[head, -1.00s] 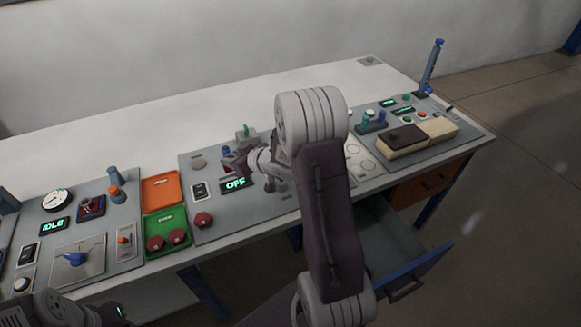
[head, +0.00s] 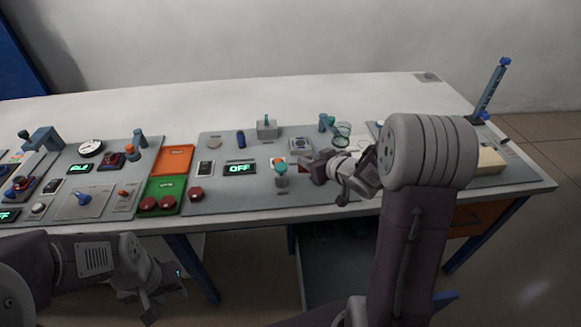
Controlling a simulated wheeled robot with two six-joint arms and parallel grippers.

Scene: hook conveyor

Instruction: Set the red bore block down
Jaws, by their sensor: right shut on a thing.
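My right gripper (head: 303,168) is over the middle grey panel, shut on a small dark red piece that looks like the red bore block (head: 293,168). The fingers hide most of it, and I cannot tell whether it touches the panel.
A green tray (head: 172,187) holds red hexagonal pieces, with another red piece (head: 195,194) beside it. An orange tray (head: 174,158) sits behind. A lit OFF display (head: 240,169) and a grey box with a lever (head: 267,131) are on the middle panel.

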